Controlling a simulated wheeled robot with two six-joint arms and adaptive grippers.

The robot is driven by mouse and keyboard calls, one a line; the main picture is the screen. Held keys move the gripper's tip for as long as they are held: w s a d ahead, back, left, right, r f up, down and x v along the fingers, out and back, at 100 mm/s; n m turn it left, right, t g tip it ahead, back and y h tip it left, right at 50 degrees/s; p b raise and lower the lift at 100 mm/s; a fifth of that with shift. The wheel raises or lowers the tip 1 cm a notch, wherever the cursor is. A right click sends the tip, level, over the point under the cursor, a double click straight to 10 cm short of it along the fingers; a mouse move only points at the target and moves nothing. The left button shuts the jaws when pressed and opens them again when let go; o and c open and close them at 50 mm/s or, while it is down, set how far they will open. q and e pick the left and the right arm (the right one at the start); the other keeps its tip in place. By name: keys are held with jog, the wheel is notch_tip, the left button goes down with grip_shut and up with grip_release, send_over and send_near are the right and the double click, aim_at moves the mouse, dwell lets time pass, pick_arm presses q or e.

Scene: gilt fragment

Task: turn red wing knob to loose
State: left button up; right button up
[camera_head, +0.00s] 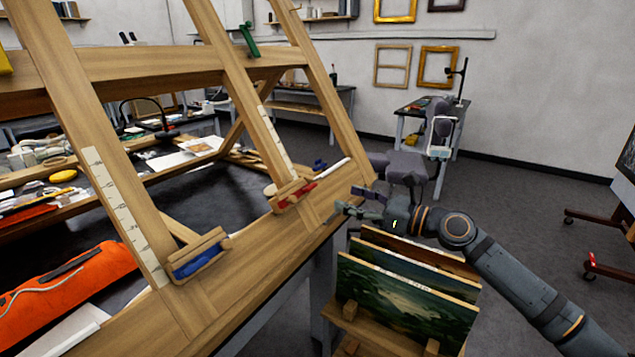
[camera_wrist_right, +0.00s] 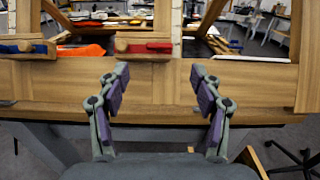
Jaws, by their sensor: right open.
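The red wing knob (camera_head: 302,190) sits on a small wooden block (camera_head: 284,201) at the foot of the easel's middle upright. In the right wrist view the red knob (camera_wrist_right: 158,47) shows small, beyond and above the gap between my fingers. My right gripper (camera_head: 349,200) comes in from the right and is open and empty. It is to the right of the red knob and clearly apart from it. In the wrist view its purple-padded fingers (camera_wrist_right: 160,75) spread before the wooden ledge. My left gripper is not in view.
The easel's wooden ledge (camera_wrist_right: 70,80) runs across in front of my gripper. An orange bag (camera_head: 65,285) lies at left.

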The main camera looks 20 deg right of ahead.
aim_at(308, 189)
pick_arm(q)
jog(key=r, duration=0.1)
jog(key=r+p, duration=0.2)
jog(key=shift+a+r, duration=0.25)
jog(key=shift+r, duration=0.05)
pick_arm(e)
jog(key=x, duration=0.9)
jog(key=shift+a+f, duration=0.2)
jog(key=shift+f, duration=0.05)
jog(key=c, duration=1.1)
